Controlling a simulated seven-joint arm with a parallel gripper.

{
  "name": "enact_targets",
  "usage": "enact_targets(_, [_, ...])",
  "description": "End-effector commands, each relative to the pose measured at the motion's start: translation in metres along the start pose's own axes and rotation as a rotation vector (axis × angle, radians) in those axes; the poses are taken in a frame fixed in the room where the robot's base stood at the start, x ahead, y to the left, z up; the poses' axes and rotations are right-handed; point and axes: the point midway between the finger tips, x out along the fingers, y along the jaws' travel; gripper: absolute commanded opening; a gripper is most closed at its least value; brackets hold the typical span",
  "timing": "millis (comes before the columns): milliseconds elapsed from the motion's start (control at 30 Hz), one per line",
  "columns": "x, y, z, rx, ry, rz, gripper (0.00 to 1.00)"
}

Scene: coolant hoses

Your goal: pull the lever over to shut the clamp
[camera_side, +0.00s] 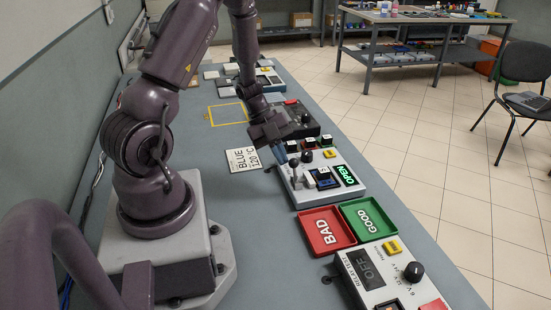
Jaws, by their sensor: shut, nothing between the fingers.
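A light grey clamp unit (345,195) sits on the bench, with a display reading OPEN (344,175) in green. A lever with a dark round knob (294,163) stands roughly upright at its left end. A blue and dark part (324,178) sits between the lever and the display; I cannot make out its details. My gripper (281,160) points down just left of the lever knob, close to it. Its bluish fingers are together with nothing between them. I cannot tell whether they touch the lever.
A card reading BLUE 120 °C (243,159) lies left of the gripper. A red BAD tray (325,231) and a green GOOD tray (367,220) sit in front of the unit. A relay test box (380,278) is nearer. A dark box (296,118) stands behind. A yellow outline (228,114) marks bare bench.

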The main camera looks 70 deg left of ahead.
Motion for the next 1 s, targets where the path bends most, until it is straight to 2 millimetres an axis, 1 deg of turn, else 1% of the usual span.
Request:
enact_targets(100, [0.000,-0.011,-0.001,0.004,0.000,0.000,0.00])
enact_targets(433, [0.004,-0.036,-0.001,0.003,0.000,-0.001,0.00])
enact_targets(700, [0.008,-0.047,0.001,0.001,0.001,0.000,0.00])
enact_targets(1000, [0.010,-0.053,0.002,0.000,0.000,-0.001,0.00])
